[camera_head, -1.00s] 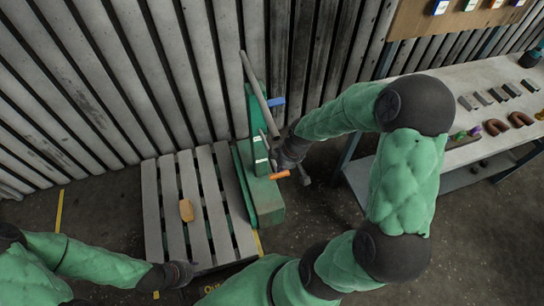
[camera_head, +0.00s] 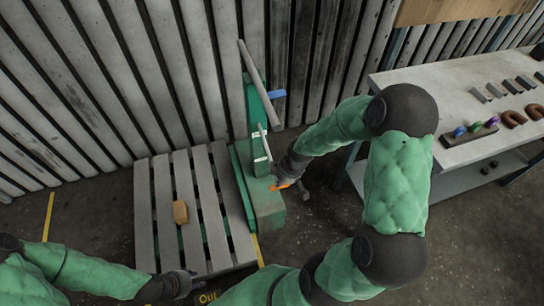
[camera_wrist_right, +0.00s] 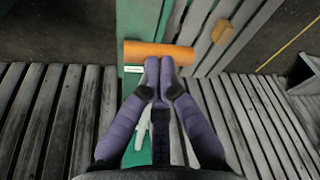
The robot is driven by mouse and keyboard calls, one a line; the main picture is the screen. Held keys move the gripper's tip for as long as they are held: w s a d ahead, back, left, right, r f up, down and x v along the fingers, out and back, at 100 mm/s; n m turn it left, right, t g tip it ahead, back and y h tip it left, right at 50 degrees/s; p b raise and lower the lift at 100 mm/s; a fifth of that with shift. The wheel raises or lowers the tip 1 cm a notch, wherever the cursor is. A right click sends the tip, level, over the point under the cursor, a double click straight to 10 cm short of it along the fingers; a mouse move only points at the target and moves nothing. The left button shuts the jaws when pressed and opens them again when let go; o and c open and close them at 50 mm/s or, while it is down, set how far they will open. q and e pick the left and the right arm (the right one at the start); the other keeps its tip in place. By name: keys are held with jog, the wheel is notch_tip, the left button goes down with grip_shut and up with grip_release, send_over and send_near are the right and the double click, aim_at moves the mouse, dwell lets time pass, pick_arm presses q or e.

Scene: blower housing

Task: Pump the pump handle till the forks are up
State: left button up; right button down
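The green lift truck (camera_head: 266,205) stands against the slatted wall, with a grey bar (camera_head: 257,80) leaning up from it. Its orange pump handle grip (camera_head: 283,186) sticks out at the right side, low down; it also shows in the right wrist view (camera_wrist_right: 145,52). My right gripper (camera_head: 287,180) is at this grip; in the wrist view its purple fingers (camera_wrist_right: 159,64) are together, tips at the grip's near edge, not visibly wrapped around it. My left gripper (camera_head: 185,284) is near the pallet's front edge, its fingers unclear. The forks are hidden.
A wooden pallet (camera_head: 214,218) lies left of the truck, with a small orange-brown block (camera_head: 180,212) on it. A workbench (camera_head: 445,110) with several small parts stands at right. Floor between truck and bench is mostly clear.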

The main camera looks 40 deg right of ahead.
jog(key=w+a+p+v, duration=0.1)
jog(key=w+p+v, duration=0.1)
jog(key=p+v, duration=0.9)
notch_tip(320, 180, up, 2)
jog(key=shift+a+r, duration=0.1)
jog(key=shift+a, duration=0.05)
jog(key=shift+w, duration=0.2)
jog(key=p+v, duration=0.2)
jog(key=v, duration=0.1)
jog(key=w+p+v, duration=0.1)
jog(key=p+v, duration=0.1)
jog(key=shift+a+r, duration=0.1)
jog(key=shift+a, duration=0.2)
jog(key=shift+s, duration=0.1)
